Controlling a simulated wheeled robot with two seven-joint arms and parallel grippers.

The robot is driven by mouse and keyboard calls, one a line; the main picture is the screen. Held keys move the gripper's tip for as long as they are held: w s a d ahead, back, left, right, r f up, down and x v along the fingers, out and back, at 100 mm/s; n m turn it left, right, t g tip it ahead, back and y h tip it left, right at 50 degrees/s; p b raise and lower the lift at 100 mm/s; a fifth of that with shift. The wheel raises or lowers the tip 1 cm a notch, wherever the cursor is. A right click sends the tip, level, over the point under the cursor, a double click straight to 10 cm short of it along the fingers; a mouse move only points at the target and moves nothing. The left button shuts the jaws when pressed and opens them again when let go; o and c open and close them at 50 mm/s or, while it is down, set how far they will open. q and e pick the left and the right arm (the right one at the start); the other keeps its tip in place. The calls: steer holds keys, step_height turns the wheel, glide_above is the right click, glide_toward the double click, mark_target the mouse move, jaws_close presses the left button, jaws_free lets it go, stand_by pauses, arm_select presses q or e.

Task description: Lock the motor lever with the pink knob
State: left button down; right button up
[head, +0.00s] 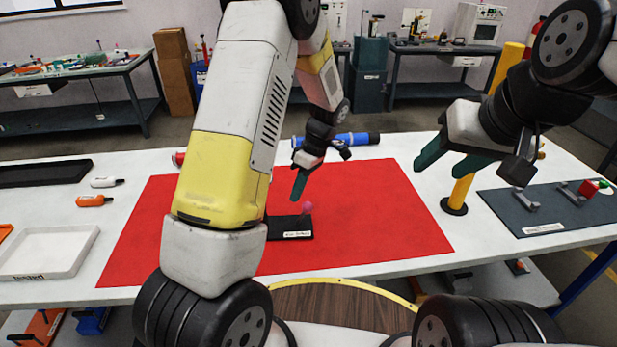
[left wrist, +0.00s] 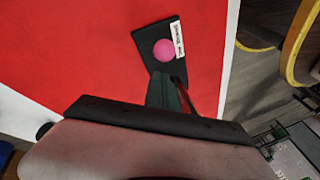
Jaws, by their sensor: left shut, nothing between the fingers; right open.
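The pink knob (head: 307,207) tops the motor lever on a black base (head: 290,229) with a white label, which lies on the red mat (head: 370,215). In the left wrist view the knob (left wrist: 165,49) shows as a pink ball over the black base (left wrist: 153,30). My left gripper (head: 298,187) is shut and empty, its teal fingers pointing down just above and left of the knob in the head view. In the left wrist view its fingertips (left wrist: 168,80) are close to the knob; contact cannot be told. My right gripper (head: 450,158) is open and empty, off to the right.
A blue cylinder (head: 352,139) lies behind the red mat. A yellow post (head: 459,192) stands right of it, near a dark board (head: 550,212) with metal brackets. A white tray (head: 45,255) is at the left. Much of the mat's right half is clear.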

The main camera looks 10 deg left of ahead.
arm_select(q)
step_height(320, 180, up, 16)
steer(key=m+t+h, duration=0.1)
steer(key=m+h, duration=0.1)
steer(key=m, duration=0.1)
steer(key=s+r+m+t+h, duration=0.2)
steer(key=s+m, duration=0.4)
steer(key=s, duration=0.3)
steer(key=s+r+m+t+h, duration=0.1)
steer(key=s+r+m+t, duration=0.4)
steer(key=s, duration=0.5)
steer(key=shift+s+r+m+t+h, duration=0.15)
steer(key=shift+r+m+t+h, duration=0.25)
steer(key=shift+r, duration=0.85)
steer(key=shift+a, duration=0.1)
